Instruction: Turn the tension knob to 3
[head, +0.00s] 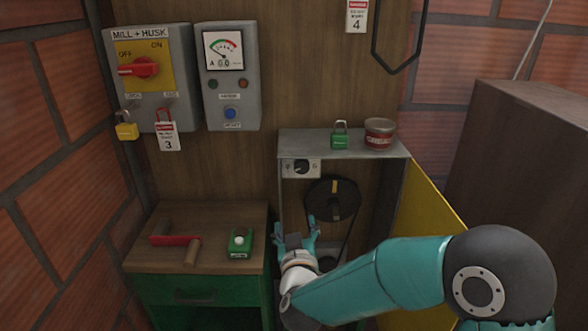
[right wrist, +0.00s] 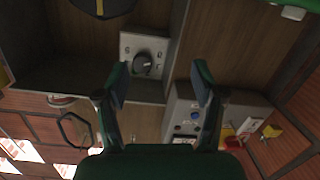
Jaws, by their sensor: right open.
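The tension knob (head: 301,167) is a small black dial on a pale plate at the upper left inside the open grey cabinet. It also shows in the right wrist view (right wrist: 148,62), on its square grey plate; its exact setting is too small to read. My right gripper (head: 295,228) is open and empty, in front of the cabinet and below the knob in the head view. In the right wrist view its two fingers (right wrist: 160,80) stand apart, with the knob beyond them, near the left finger; they do not appear to touch it. My left gripper is not in view.
A black pulley (head: 333,200) and belt sit below the knob. The yellow door (head: 430,220) stands open at right. A green padlock (head: 339,135) and a tin (head: 380,133) stand on the cabinet top (head: 300,143). A wooden-topped bench (head: 212,220) is at left.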

